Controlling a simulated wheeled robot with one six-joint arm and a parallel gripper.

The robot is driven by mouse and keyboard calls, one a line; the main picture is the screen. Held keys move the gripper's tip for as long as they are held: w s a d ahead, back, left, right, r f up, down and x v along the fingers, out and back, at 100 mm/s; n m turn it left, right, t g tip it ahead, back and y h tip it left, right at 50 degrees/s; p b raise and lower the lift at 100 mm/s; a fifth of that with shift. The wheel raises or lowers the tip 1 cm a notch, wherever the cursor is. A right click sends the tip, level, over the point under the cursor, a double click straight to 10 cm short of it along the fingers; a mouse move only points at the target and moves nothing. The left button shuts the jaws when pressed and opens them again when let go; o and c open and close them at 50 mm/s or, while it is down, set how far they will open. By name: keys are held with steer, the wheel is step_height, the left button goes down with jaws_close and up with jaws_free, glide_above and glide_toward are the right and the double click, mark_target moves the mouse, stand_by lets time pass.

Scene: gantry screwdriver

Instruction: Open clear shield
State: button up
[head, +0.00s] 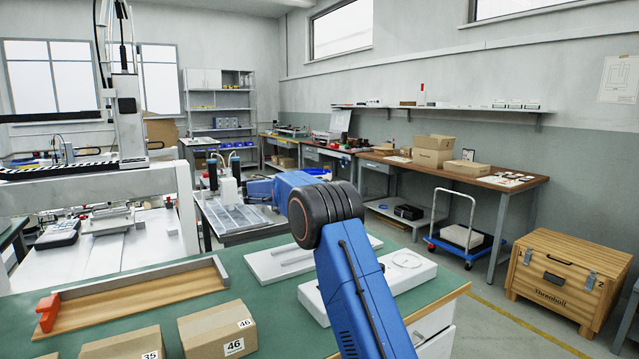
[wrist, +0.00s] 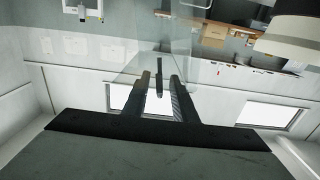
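The clear shield (wrist: 185,62) shows in the wrist view as a faint see-through panel beyond my fingers. A narrow dark upright piece (wrist: 159,72), which looks like its handle, stands between my fingertips. My gripper (wrist: 160,83) has its two dark fingers apart, with a visible gap on each side of that piece. I cannot tell how deep the piece sits between the fingers. In the head view my blue arm reaches away over the bench, and my gripper and the shield cannot be made out.
The green bench (head: 260,300) in front carries cardboard boxes (head: 218,330), a wooden tray (head: 140,290) and white plates (head: 300,258). A gantry machine (head: 125,110) stands at left. A cart (head: 466,236) and a wooden crate (head: 567,275) stand on the floor at right.

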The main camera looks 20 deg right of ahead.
steer(key=shift+w+d, duration=0.1)
steer(key=shift+d, duration=0.3)
jaws_close()
steer(key=shift+r, duration=0.1)
stand_by(1.2)
